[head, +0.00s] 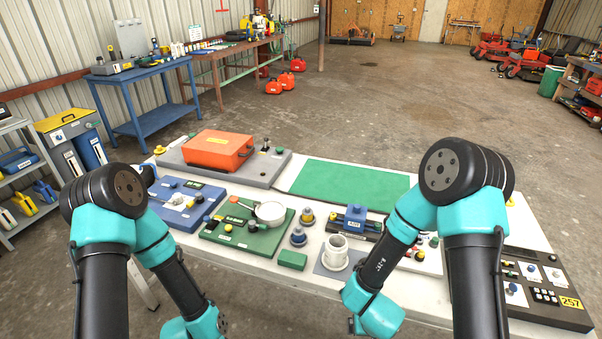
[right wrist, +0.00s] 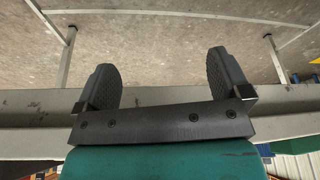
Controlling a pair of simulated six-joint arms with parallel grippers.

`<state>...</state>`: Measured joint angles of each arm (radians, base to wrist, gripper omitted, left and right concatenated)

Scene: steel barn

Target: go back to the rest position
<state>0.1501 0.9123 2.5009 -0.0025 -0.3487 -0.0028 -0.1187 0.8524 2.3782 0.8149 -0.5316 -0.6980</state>
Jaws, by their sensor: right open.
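My right gripper (right wrist: 166,82) shows in the right wrist view with its two dark fingers wide apart and nothing between them. The table's edge and legs and the concrete floor lie beyond the fingers. In the head view, both my arms bend down over the near side of the white table (head: 233,252). The right forearm ends near the table's front edge, and its gripper is hidden there. The left forearm ends at the bottom of the picture, and the left gripper is out of sight.
The table holds an orange case (head: 218,150), a green mat (head: 345,186), a white cup (head: 336,252), a green block (head: 292,259), a green board (head: 240,236), a blue board (head: 183,205) and a dark control panel (head: 560,300). Open floor lies behind the table.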

